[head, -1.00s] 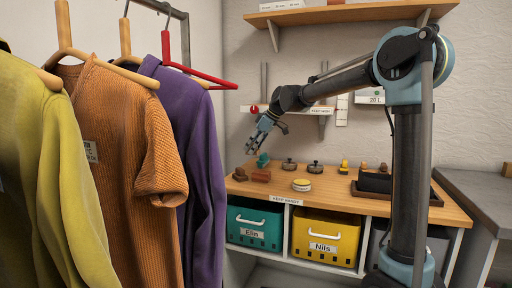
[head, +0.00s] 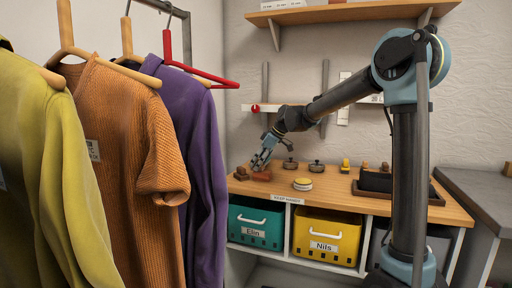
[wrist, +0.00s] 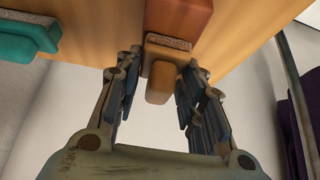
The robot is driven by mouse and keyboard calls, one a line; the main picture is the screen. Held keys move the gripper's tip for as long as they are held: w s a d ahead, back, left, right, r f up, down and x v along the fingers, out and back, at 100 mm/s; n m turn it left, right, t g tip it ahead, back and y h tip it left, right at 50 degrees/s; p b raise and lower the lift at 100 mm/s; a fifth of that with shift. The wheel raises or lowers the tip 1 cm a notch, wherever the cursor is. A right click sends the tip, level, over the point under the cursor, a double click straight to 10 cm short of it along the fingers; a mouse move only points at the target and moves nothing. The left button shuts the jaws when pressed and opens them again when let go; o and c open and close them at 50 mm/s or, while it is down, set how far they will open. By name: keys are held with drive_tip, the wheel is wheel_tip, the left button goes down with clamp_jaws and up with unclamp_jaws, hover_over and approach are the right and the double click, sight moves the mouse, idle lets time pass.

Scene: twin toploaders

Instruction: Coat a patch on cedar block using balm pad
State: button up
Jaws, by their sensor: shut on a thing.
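A brown pad (head: 240,174) with a rounded knob and a grey felt underside is at the left end of the wooden counter. In the wrist view the pad (wrist: 160,50) sits between my fingers at its knob. My gripper (head: 254,168) is shut on it, low over the counter. A reddish-brown block (head: 262,177) lies just right of the pad and also shows at the top of the wrist view (wrist: 180,15). A teal pad (wrist: 25,38) of the same kind stands to one side. My gripper hides it in the head view. No label tells which pad holds balm.
A yellow-topped white tin (head: 302,185) stands right of the block. Two dark lidded tins (head: 316,167) and a yellow knobbed pad (head: 345,166) are farther back and right. A dark tray (head: 405,193) is at the right end. Hanging garments (head: 203,160) fill the left side.

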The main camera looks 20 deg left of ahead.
drive_tip(key=shift+d+f, duration=0.1)
drive_tip(key=shift+d, duration=1.15)
drive_tip(key=shift+a, duration=0.4)
drive_tip(key=a, duration=0.3)
drive_tip(key=shift+a, duration=0.2)
wheel_tip(320, 180, up, 2)
drive_tip(key=shift+r, duration=0.25)
drive_tip(key=shift+d+r, duration=0.15)
drive_tip(key=shift+r, duration=2.6)
